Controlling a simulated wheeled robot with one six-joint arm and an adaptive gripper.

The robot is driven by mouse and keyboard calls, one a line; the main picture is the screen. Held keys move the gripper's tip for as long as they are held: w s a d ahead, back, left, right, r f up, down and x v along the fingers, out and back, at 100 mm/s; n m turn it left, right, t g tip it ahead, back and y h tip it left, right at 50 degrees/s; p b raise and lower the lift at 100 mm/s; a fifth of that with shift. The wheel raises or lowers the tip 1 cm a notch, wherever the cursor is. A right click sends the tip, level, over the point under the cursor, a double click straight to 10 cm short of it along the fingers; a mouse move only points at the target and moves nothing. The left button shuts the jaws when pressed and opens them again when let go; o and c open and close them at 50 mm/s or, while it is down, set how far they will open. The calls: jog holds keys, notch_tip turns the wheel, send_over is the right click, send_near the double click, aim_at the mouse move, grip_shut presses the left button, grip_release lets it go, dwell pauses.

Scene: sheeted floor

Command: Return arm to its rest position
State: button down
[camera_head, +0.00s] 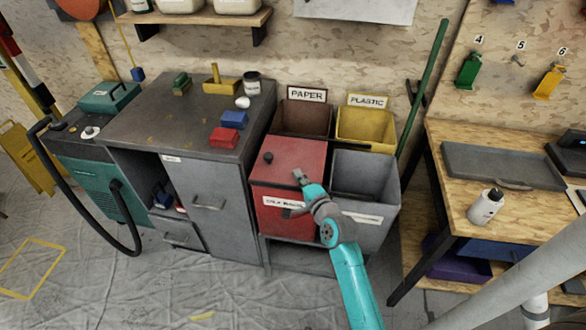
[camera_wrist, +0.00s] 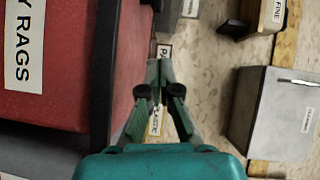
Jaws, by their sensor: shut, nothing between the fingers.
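My arm (camera_head: 352,280) is teal and reaches up from the bottom of the head view, bent at a grey joint. My gripper (camera_head: 299,177) is in front of the red lidded bin (camera_head: 283,160) in that view, overlapping its right part. In the wrist view my gripper (camera_wrist: 160,66) has its dark fingers together at the tips, with nothing between them. The red bin (camera_wrist: 60,95) fills the left of the wrist view, with a label ending in "Y RAGS". I cannot tell the exact gap between gripper and bin.
Behind stand a brown paper bin (camera_head: 304,117) and a yellow plastic bin (camera_head: 364,130); a grey bin (camera_head: 376,176) is beside the red one. A grey cabinet (camera_head: 150,110) is left, a wooden workbench (camera_head: 450,180) right. Sheeted floor (camera_head: 200,290) is mostly clear at front left.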

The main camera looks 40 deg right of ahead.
jog(key=shift+v, duration=1.4)
jog(key=s+a+f+n+g+y, duration=0.1)
jog(key=s+a+f+n, duration=0.25)
jog(key=s+a, duration=0.55)
jog(key=s+a+f+n, duration=0.2)
jog(key=s+a+n, duration=0.4)
jog(key=s, duration=0.5)
jog(key=s+a+r+n+y, duration=0.1)
jog(key=s+a+r+n, duration=0.1)
jog(key=s, duration=0.4)
jog(key=s+a+r+n+y, duration=0.1)
jog(key=s+a+r+n, duration=0.2)
jog(key=s+n, duration=0.2)
jog(key=s+a+r+n+y, duration=0.1)
jog(key=s+a+r+n, duration=0.2)
jog(key=s, duration=0.5)
jog(key=shift+y, duration=0.3)
jog(key=shift+d+r+n, duration=0.1)
jog(key=shift+n, duration=0.15)
